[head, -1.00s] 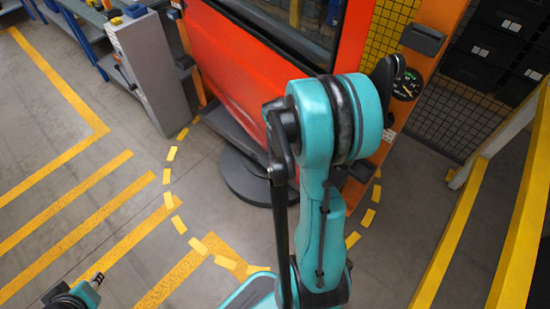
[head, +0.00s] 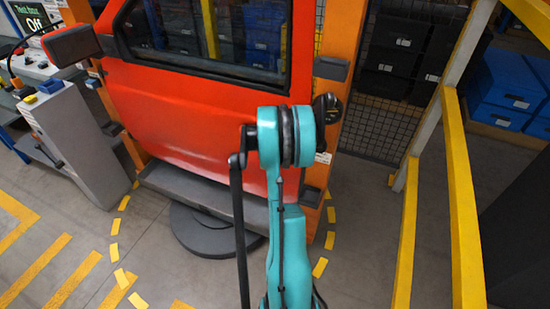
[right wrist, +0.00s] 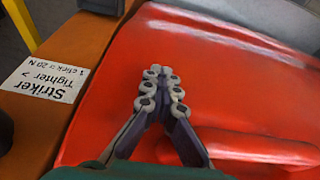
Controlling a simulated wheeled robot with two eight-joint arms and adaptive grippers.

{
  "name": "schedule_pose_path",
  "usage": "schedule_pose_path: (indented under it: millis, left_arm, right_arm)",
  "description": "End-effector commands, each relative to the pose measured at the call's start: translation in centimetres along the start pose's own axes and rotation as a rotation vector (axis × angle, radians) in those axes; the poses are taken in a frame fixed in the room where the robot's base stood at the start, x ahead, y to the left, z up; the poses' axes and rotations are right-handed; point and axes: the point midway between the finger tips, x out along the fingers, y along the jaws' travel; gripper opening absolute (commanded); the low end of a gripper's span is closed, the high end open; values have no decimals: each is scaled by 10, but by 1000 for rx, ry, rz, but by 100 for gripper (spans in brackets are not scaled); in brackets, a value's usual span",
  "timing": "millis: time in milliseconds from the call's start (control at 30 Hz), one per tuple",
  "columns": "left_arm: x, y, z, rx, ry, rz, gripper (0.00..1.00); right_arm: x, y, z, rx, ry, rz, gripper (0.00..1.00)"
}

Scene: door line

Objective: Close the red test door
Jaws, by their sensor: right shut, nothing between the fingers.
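The red door (head: 165,112), with a dark window (head: 215,38), stands in an orange frame (head: 333,95) in the head view. My teal right arm crosses in front of its right part and hides the right gripper there. In the right wrist view my right gripper (right wrist: 161,86) is shut and empty, with its fingertips over the red door panel (right wrist: 235,85), near its edge by the orange post (right wrist: 85,45). I cannot tell whether the fingertips touch the panel, or whether a gap remains at the door's edge. My left gripper is out of view.
A grey cabinet (head: 72,140) stands left of the door. A dark round base (head: 205,232) sits below it, inside a dashed yellow floor line. Yellow railings (head: 460,190) stand at the right. A striker label (right wrist: 46,80) is on the post.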

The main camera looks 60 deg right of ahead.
Motion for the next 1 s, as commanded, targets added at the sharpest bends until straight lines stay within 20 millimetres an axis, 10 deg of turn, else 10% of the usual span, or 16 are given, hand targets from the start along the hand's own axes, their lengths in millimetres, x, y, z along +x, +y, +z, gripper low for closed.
schedule_pose_path:
  millis: [33, 467, 1000]
  left_arm:
    - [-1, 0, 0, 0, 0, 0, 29]
    - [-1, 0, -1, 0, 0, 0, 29]
    - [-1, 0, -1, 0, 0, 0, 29]
  right_arm:
    - [1, 5, -22, 4, 47, 4, 0]
    - [-5, 5, -21, 6, 45, 4, 0]
    - [-82, -1, 2, -1, 10, 1, 0]
